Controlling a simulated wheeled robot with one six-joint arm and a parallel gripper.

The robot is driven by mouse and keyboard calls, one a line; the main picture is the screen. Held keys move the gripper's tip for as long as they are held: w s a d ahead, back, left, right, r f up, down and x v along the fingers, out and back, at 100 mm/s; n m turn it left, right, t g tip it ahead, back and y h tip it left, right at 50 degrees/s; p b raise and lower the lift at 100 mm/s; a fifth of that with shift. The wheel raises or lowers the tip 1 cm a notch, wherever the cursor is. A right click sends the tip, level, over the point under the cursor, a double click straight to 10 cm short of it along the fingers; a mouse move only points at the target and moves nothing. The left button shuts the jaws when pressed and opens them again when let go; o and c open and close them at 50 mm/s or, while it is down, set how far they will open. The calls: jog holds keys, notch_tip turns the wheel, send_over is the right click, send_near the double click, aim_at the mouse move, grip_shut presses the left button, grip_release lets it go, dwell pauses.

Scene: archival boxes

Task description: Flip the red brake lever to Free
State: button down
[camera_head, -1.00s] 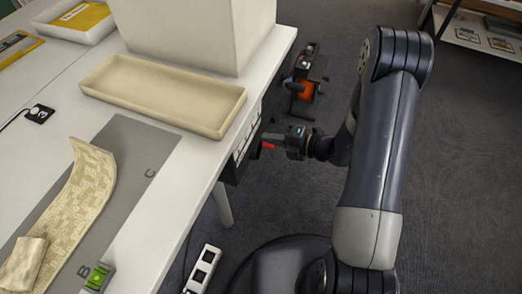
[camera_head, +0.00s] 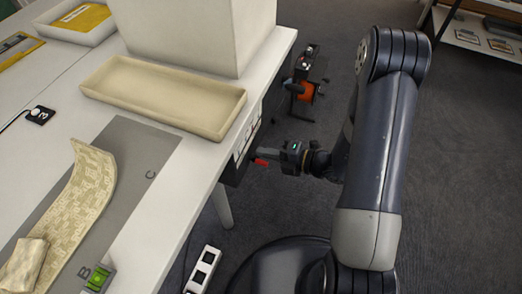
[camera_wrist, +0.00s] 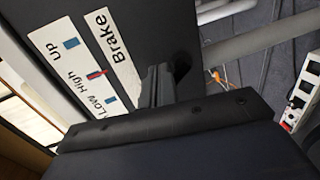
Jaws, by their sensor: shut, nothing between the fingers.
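The red brake lever (camera_head: 261,161) sticks out from the dark control panel on the table's side, under the edge. My gripper (camera_head: 260,153) is at the panel with its fingers closed and empty, just above the lever in the head view. I cannot tell whether they touch. In the wrist view my gripper's fingers (camera_wrist: 157,85) point at the dark panel (camera_wrist: 165,25), beside a white label reading "Brake" (camera_wrist: 115,48). A small red mark (camera_wrist: 97,74) shows by the "High" and "Low" label; I cannot tell if it is part of the lever. No "Free" marking is readable.
The white table (camera_head: 210,155) edge runs close beside my gripper. On it are a shallow cream tray (camera_head: 165,95), a large pale box (camera_head: 190,35) and a patterned strip (camera_head: 75,205). A power strip (camera_head: 203,268) lies below. Open floor extends to the right.

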jog(key=d+p, duration=0.1)
jog(key=d, duration=0.6)
jog(key=shift+s+p, duration=0.2)
jog(key=shift+p, duration=0.1)
jog(key=shift+a, duration=0.1)
jog(key=shift+w+a+b, duration=0.2)
jog(key=shift+a+b, duration=0.1)
jog(key=shift+a, duration=0.85)
jog(key=shift+w+a+b, duration=0.25)
jog(key=shift+a+b, duration=0.05)
jog(key=shift+a, duration=0.9)
jog(key=shift+w+a+b, duration=0.2)
jog(key=shift+a+b, duration=0.1)
jog(key=shift+a, duration=0.85)
jog(key=shift+w+d, duration=0.3)
jog(key=shift+w, duration=0.3)
jog(key=shift+s, duration=0.1)
